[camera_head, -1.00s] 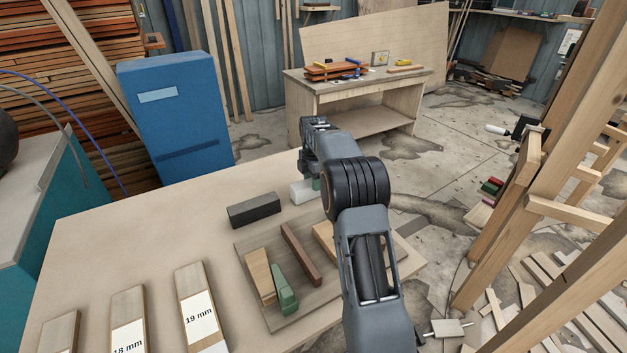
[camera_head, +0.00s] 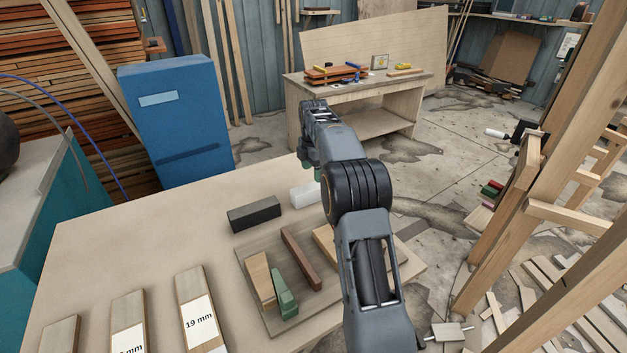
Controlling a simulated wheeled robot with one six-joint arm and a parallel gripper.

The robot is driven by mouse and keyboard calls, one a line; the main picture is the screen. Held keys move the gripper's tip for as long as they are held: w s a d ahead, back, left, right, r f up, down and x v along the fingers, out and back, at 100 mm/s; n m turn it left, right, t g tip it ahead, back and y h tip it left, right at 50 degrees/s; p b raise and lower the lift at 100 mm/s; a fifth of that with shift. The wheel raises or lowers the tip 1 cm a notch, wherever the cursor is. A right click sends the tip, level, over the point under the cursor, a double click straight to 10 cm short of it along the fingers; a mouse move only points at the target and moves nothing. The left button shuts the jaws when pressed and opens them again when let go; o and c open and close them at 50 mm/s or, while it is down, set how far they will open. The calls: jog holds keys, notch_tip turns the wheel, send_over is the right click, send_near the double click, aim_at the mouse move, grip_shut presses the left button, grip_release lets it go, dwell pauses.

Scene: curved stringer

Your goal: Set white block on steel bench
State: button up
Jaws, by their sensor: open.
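The white block (camera_head: 304,196) lies on the pale wooden table, right of a dark grey block (camera_head: 254,214). My arm partly hides its right end. My gripper (camera_head: 308,166) is at the far end of my arm, above and just beyond the white block, apart from it in the picture. The gripper is open and empty; its fingertips are largely hidden by the wrist. A teal bench with a grey top (camera_head: 25,185), which looks like the steel bench, stands at the left edge.
A wooden board (camera_head: 262,312) holds green and wooden pieces. Labelled wooden strips (camera_head: 196,300) lie at front left. A blue cabinet (camera_head: 175,130) stands behind the table, a workbench (camera_head: 350,95) farther back. Timber framing (camera_head: 540,180) rises at right. The table's left middle is clear.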

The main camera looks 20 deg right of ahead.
aim_at(314, 185)
notch_tip(314, 185, up, 6)
jog(key=p, duration=0.1)
jog(key=s+a+r+m+t, duration=0.1)
jog(key=s+a+r+m, duration=0.1)
jog(key=s+a+m, duration=0.3)
jog(key=s+a+r+m+t, duration=0.1)
jog(key=s+a+r+m, duration=0.2)
jog(key=s, duration=0.4)
jog(key=s+a+f+m, duration=0.1)
jog(key=s+f+m, duration=0.2)
jog(key=s, duration=0.3)
jog(key=s+a+f+m+t, duration=0.1)
jog(key=s+a+f+m, duration=0.1)
jog(key=s, duration=0.4)
jog(key=s+a+f+m, duration=0.1)
jog(key=s+f+m, duration=0.3)
jog(key=s+m, duration=0.1)
jog(key=shift+s+a+m+t, duration=0.15)
jog(key=shift+s+m+t, duration=0.2)
jog(key=shift+s, duration=0.2)
jog(key=shift+s+a+f+m, duration=0.1)
jog(key=shift+s+f+m, duration=0.25)
jog(key=shift+s+f, duration=0.05)
